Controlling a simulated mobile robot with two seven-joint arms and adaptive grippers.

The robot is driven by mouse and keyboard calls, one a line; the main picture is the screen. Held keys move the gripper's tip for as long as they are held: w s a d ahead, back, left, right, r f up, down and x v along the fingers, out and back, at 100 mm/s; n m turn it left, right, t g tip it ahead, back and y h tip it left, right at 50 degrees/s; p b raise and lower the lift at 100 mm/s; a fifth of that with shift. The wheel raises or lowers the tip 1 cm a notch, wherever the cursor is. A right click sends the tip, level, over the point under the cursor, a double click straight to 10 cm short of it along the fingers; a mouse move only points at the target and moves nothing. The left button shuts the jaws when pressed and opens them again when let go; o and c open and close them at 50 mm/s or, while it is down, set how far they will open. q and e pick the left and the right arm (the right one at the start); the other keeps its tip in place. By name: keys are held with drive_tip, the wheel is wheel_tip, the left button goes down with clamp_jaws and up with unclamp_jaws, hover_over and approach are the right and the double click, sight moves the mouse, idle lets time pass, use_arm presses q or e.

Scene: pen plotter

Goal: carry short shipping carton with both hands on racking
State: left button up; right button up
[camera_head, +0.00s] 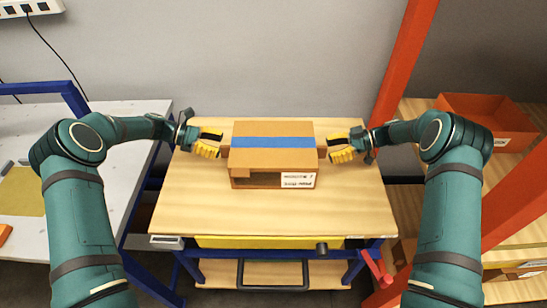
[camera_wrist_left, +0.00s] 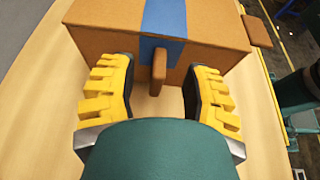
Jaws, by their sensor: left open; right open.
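The short shipping carton (camera_head: 272,157) is brown with blue tape across its top and a white label on its front. It sits on a wooden-topped cart (camera_head: 340,205). My left gripper (camera_head: 219,145) is open at the carton's left side. In the left wrist view its yellow fingers (camera_wrist_left: 157,90) stand on either side of a brown tab-like handle (camera_wrist_left: 158,72) on the carton's side. Whether they touch it I cannot tell. My right gripper (camera_head: 330,148) is open at the carton's right side, near the handle there. The racking (camera_head: 405,60) has red-orange uprights and wooden shelves at the right.
An orange bin (camera_head: 490,120) stands on a racking shelf at the right. A white table (camera_head: 95,180) with a blue frame is at the left. The cart top is clear in front of the carton. A grey wall is behind.

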sight(224, 146)
use_arm(q)
drive_tip(key=shift+x, duration=1.55)
use_arm(e)
drive_tip(key=shift+x, duration=1.55)
use_arm(q)
clamp_jaws()
use_arm(e)
clamp_jaws()
